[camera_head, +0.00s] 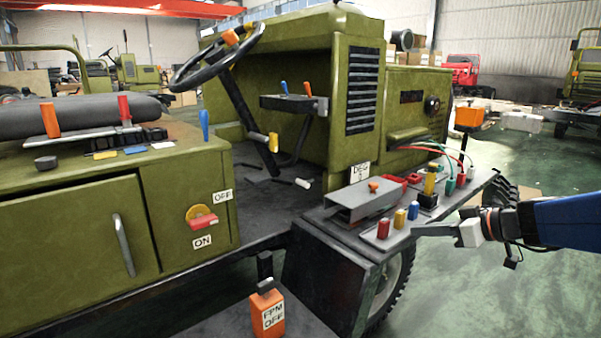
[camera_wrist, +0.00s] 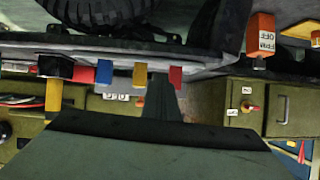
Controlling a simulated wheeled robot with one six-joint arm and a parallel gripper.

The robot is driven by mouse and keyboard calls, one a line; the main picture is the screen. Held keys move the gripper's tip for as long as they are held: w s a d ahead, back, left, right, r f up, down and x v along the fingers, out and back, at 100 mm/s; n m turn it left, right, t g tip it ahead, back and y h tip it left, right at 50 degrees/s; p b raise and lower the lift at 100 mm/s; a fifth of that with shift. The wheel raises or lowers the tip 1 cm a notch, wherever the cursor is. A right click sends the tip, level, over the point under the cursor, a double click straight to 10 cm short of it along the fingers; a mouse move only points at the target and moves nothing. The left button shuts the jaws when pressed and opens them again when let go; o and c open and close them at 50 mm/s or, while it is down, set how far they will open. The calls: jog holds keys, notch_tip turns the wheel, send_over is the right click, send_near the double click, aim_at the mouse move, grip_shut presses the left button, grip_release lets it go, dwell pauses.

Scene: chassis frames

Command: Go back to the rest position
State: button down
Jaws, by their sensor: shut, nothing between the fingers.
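My gripper (camera_head: 428,230) is at the right in the head view, pointing left, shut and empty. Its tip is close to the front edge of the fender panel (camera_head: 345,240), near the blue knob (camera_head: 413,210); I cannot tell whether it touches. In the wrist view, which looks upside down, my shut gripper (camera_wrist: 160,100) points up toward the row of knobs. There, the red knob (camera_wrist: 175,76) is right by its tip, with a yellow knob (camera_wrist: 140,74) and the blue knob (camera_wrist: 104,72) to the left.
The olive vehicle (camera_head: 350,80) fills the middle, with a steering wheel (camera_head: 217,55) and levers. An orange FPM OFF block (camera_head: 268,314) stands at the front. An ON/OFF switch (camera_head: 201,217) is on the side box. Green floor (camera_head: 450,300) is open at the lower right.

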jog(key=s+a+f+m+g+h, duration=0.1)
jog(key=s+a+f+g, duration=0.15)
jog(key=s, duration=0.45)
jog(key=s+a+f+m+g+h, duration=0.2)
jog(key=s+a+f, duration=0.2)
jog(key=s, duration=0.4)
jog(key=s+d+f+m+h, duration=0.2)
jog(key=s+d+m+h, duration=0.2)
jog(key=s, duration=0.6)
jog(key=shift+d+f+m+h, duration=0.3)
jog(key=shift+d+f+h, duration=0.15)
jog(key=shift+h, duration=0.15)
